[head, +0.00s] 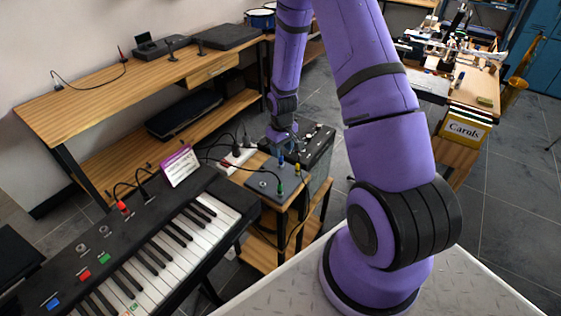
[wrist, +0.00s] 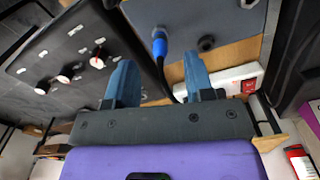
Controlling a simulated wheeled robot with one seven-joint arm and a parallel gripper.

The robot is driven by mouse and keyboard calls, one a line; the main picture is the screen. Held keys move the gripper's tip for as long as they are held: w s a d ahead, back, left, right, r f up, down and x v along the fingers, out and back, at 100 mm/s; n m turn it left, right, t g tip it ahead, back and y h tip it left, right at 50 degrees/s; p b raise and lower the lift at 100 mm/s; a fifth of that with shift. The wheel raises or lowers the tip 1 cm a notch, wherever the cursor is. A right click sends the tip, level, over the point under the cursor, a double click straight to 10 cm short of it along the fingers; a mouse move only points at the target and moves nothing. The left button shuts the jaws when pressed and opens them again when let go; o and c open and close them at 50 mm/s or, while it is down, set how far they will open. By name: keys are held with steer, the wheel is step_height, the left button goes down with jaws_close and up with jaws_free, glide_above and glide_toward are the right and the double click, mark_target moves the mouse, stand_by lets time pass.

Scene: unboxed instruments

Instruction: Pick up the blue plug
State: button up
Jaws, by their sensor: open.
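The blue plug (wrist: 159,44) shows in the wrist view at the edge of a dark grey unit, a black cable trailing from it. It is also small in the head view (head: 281,161), just under my gripper. My gripper (wrist: 158,62) is open, with its two blue fingers on either side of the line to the plug. The plug appears just beyond the fingertips, near the middle of the gap, and nothing is held. In the head view my gripper (head: 282,140) points down above the unit, and its fingers are hard to make out.
The grey unit (head: 262,184) on a small wooden stand also has a green plug (head: 279,189) and a yellow plug (head: 297,168). A white power strip (wrist: 222,83) and a black box with knobs (wrist: 65,70) are close by. A keyboard (head: 150,250) stands at front left.

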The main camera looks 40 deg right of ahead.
mark_target(281, 162)
steer(key=shift+w+f, duration=0.15)
steer(key=shift+f, duration=1.35)
steer(key=shift+w+f, duration=0.15)
steer(key=shift+f, duration=1.35)
steer(key=shift+c, duration=0.2)
jaws_close()
